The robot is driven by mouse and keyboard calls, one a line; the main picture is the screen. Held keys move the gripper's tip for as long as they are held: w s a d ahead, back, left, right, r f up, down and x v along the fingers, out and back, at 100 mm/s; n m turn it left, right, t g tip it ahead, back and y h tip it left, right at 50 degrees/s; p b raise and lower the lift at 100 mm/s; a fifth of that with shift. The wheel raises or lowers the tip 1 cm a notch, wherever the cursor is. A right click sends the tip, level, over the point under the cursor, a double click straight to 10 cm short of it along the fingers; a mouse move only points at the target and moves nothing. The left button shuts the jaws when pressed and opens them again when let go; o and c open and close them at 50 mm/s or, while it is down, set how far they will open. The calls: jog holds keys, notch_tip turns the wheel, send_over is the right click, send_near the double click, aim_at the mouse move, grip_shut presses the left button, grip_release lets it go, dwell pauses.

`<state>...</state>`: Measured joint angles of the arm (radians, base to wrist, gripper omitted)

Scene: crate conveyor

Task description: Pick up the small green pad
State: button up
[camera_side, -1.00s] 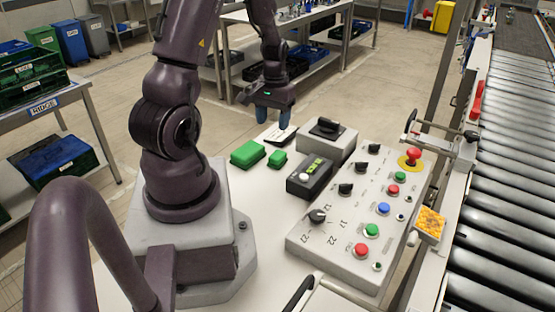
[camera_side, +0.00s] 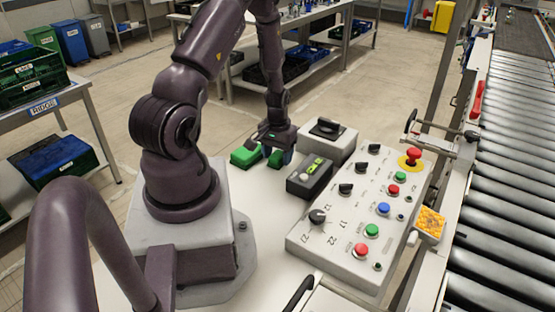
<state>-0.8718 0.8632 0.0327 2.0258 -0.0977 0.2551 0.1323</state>
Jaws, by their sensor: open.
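The small green pad (camera_side: 276,159) lies on the white table, just right of a larger green block (camera_side: 246,155). My gripper (camera_side: 277,155) is low over the small pad, with one finger on its left, between it and the larger block, and the other on its right. The fingers are open and partly hide the pad. I cannot tell whether they touch it.
A black and grey device (camera_side: 310,176) stands close on the right, with a grey switch box (camera_side: 328,139) behind it. A sloped control panel (camera_side: 358,215) with buttons and knobs fills the table's right side. The table in front (camera_side: 270,235) is clear.

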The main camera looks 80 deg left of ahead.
aim_at(277, 155)
jog(key=shift+f, duration=0.35)
jog(key=c, duration=0.7)
notch_tip(277, 155, up, 10)
jog(key=shift+r, duration=0.1)
